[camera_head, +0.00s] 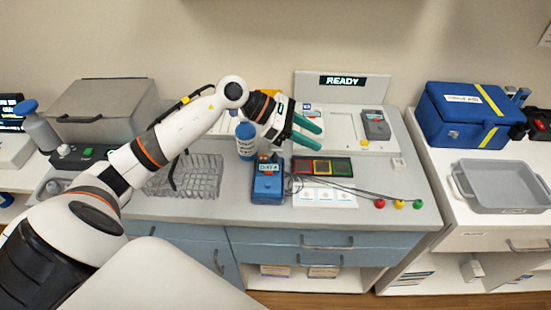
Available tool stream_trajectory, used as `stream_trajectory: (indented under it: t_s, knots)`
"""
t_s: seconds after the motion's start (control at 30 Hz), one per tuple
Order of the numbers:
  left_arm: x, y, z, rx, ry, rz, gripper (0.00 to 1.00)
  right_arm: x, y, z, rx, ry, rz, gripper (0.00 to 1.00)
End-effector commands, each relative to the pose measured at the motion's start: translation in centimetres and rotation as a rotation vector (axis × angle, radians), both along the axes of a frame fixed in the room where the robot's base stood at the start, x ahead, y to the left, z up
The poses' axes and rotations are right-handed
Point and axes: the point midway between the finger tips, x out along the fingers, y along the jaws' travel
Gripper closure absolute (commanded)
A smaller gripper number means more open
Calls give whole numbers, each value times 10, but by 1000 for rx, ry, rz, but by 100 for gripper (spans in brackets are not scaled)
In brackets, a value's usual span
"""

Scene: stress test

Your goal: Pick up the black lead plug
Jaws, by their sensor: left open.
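My left gripper (318,136) reaches in from the left. Its two green fingers are apart, with nothing seen between them, and they point right above the counter. A blue handheld device (267,186) stands below and left of the fingers. Thin dark leads (335,187) run right from beside this device. They end near a red plug (380,203), a yellow plug (399,204) and a green plug (417,204) at the counter's front right. I cannot make out a black plug for certain. My right gripper is not in view.
A tray with coloured squares (322,158) lies below the fingers. A white station (345,122) with a READY screen is behind. A grey bin (500,202) and blue case (440,122) are right.

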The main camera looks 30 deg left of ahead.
Motion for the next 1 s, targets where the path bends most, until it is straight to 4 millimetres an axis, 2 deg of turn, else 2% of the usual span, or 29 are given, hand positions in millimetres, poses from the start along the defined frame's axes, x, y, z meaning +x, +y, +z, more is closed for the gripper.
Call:
stream_trajectory:
  t_s: [0.03, 0.1, 0.2, 0.33, 0.47, 0.7, 0.87, 1.0]
  knots:
    - [2, 30, -5, 159, 5, -31, 58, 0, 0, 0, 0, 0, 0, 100]
    - [-1, 67, -12, 343, 35, -69, 58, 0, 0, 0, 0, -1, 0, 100]
    - [-7, 112, -14, 528, 91, -99, 58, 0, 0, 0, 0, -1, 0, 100]
    - [-14, 142, -13, 643, 142, -116, 58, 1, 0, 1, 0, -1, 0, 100]
    - [-14, 142, -24, 663, 158, -125, 58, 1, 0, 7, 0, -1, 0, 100]
    - [-7, 127, -61, 658, 158, -124, 58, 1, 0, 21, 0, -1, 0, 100]
    - [-4, 123, -74, 660, 154, -123, 58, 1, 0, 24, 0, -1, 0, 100]
    - [-3, 116, -84, 656, 158, -123, 58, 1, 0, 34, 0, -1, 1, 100]
